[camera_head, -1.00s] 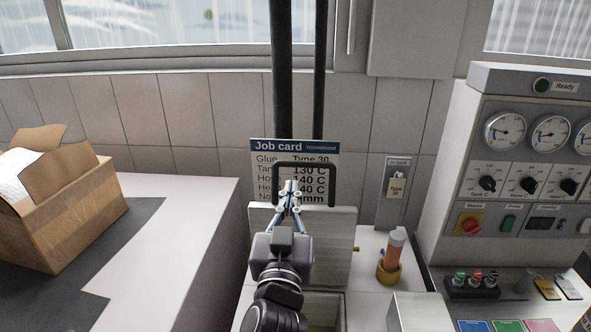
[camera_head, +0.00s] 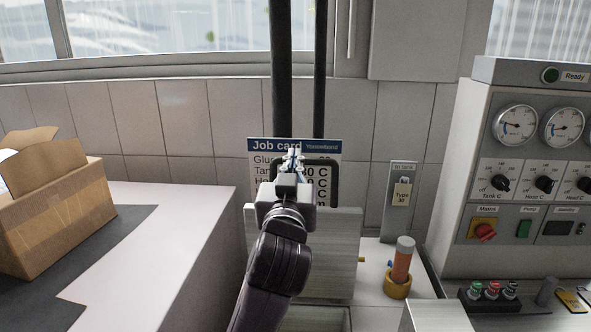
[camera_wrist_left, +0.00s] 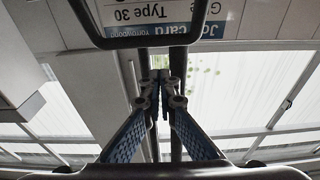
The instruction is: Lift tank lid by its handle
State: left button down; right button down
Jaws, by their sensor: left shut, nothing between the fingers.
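The tank lid (camera_head: 335,250) is a pale grey panel standing nearly upright at the back of the white bench. Its black U-shaped handle (camera_head: 337,185) rises from the top edge, partly hidden by my left gripper. My left gripper (camera_head: 292,156) is shut and empty, its tips at about the height of the handle's top bar in the picture. In the left wrist view the handle (camera_wrist_left: 140,42) lies beyond the fingertips (camera_wrist_left: 160,88) with nothing between them. I cannot tell whether the gripper touches it. The right gripper is out of view.
A job card (camera_head: 258,150) stands behind the handle. Two black vertical pipes (camera_head: 281,70) rise behind it. An orange-filled tube in a brass holder (camera_head: 397,285) and a control console (camera_head: 535,170) are right; a cardboard box (camera_head: 60,220) is left.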

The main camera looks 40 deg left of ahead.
pick_arm(q)
jog(key=shift+w+a+f, duration=0.35)
jog(key=shift+w+f, duration=0.25)
jog(key=shift+w+a+f, duration=0.35)
jog(key=shift+w+f, duration=0.2)
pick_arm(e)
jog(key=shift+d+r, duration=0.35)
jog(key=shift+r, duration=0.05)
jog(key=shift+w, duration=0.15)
